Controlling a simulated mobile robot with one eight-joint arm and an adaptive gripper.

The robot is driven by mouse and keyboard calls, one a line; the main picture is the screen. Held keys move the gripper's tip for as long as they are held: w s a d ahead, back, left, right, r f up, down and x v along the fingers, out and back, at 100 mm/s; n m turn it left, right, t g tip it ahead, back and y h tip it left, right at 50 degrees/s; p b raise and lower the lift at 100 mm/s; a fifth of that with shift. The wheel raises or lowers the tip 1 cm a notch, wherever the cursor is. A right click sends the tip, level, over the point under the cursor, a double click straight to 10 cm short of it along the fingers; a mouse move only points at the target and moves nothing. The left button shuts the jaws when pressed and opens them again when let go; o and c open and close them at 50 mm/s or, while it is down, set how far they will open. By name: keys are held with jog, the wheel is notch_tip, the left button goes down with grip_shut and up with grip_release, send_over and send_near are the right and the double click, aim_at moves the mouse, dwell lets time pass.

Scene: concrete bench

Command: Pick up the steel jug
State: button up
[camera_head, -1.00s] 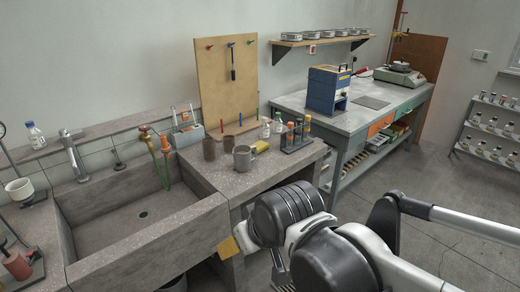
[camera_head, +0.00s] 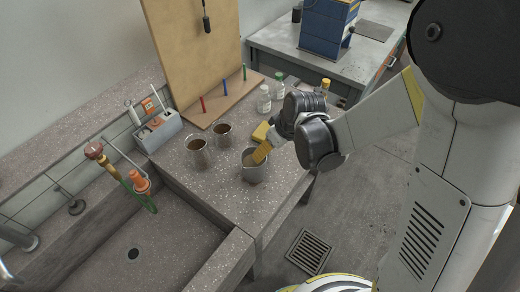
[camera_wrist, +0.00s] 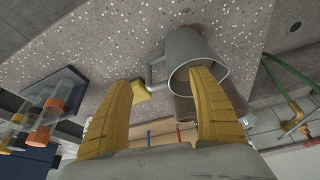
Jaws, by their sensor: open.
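The grey steel jug (camera_head: 254,174) stands upright on the speckled concrete bench near its front edge. In the wrist view the jug (camera_wrist: 184,46) shows its open mouth towards me, with its handle on the left side. My gripper (camera_wrist: 163,100) is open, with yellow fingers spread. The handle appears between the fingers, and the right finger overlaps the jug's mouth; I cannot tell whether it is inside the rim. In the head view my gripper (camera_head: 261,153) reaches the jug's rim from the upper right and hides part of it.
Two brown-filled cups (camera_head: 198,158) (camera_head: 222,138) stand left of and behind the jug. A yellow sponge (camera_head: 261,132) lies behind it, near bottles (camera_head: 264,101) and a pegboard (camera_head: 190,50). A sink (camera_head: 150,245) is at left. A tube rack (camera_wrist: 47,105) shows in the wrist view.

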jog(key=b+x, duration=0.3)
jog(key=x, duration=0.5)
jog(key=shift+d+f, duration=0.15)
jog(key=c, duration=1.5)
